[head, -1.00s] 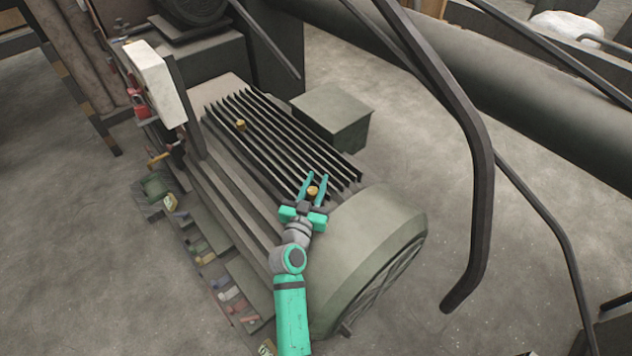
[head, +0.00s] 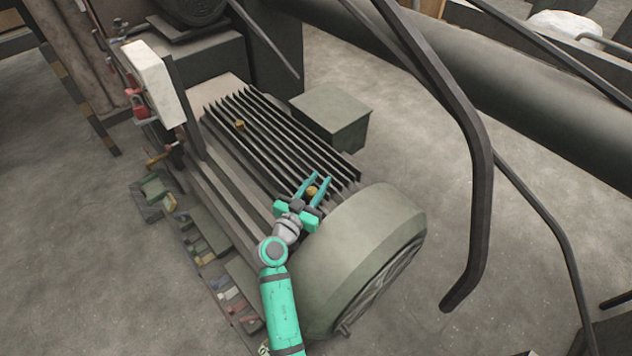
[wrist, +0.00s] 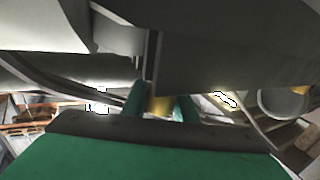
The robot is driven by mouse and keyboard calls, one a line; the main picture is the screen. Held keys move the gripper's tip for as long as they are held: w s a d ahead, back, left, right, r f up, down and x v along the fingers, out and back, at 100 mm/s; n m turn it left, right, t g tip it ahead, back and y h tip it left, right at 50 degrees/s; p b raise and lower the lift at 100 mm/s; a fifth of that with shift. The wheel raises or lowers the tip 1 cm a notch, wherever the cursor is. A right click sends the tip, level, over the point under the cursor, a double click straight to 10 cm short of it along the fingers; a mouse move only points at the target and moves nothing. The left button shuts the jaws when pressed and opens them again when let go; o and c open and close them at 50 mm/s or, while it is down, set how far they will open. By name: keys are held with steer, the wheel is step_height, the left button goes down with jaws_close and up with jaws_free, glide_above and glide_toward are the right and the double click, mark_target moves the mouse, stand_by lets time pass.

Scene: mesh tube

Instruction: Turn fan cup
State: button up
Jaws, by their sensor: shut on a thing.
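A small brass fan cup (head: 312,190) sits on the motor near the end of the black cooling fins, next to the rounded fan cover. My gripper (head: 318,178) reaches it from the front, its two teal fingers on either side and closed on it. In the wrist view the yellow cup (wrist: 159,105) shows between the fingers; its lower part is hidden. A second brass cup (head: 239,125) stands among the fins farther back, apart from my gripper.
The green-grey fan cover (head: 365,235) bulges close to the right of my arm. A green box (head: 332,118) stands behind the fins. A bent dark rail (head: 480,190) crosses on the right. A tool tray (head: 215,270) with several tools lies left of the motor.

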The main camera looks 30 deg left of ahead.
steer(key=m+h, duration=0.2)
steer(key=h, duration=0.1)
steer(key=d+m+g+h, duration=0.1)
steer(key=m+h, duration=0.1)
steer(key=h, duration=0.1)
steer(key=shift+d+r+h, duration=0.1)
steer(key=shift+r+h, duration=0.05)
steer(key=shift+h, duration=0.25)
steer(key=shift+s+d+m+g+h, duration=0.15)
steer(key=shift+d+m+g+h, duration=0.1)
steer(key=shift+m+g+h, duration=0.45)
steer(key=shift+s+d+m+g+h, duration=0.1)
steer(key=shift+d+m+g+h, duration=0.25)
steer(key=shift+m+h, duration=0.65)
steer(key=shift+s+d+m+g+h, duration=0.15)
steer(key=shift+m+g+h, duration=0.5)
steer(key=shift+h, duration=0.45)
steer(key=o, duration=1)
steer(key=shift+o, duration=0.2)
steer(key=v, duration=1.1)
steer(key=shift+w+d, duration=0.1)
steer(key=shift+w, duration=0.05)
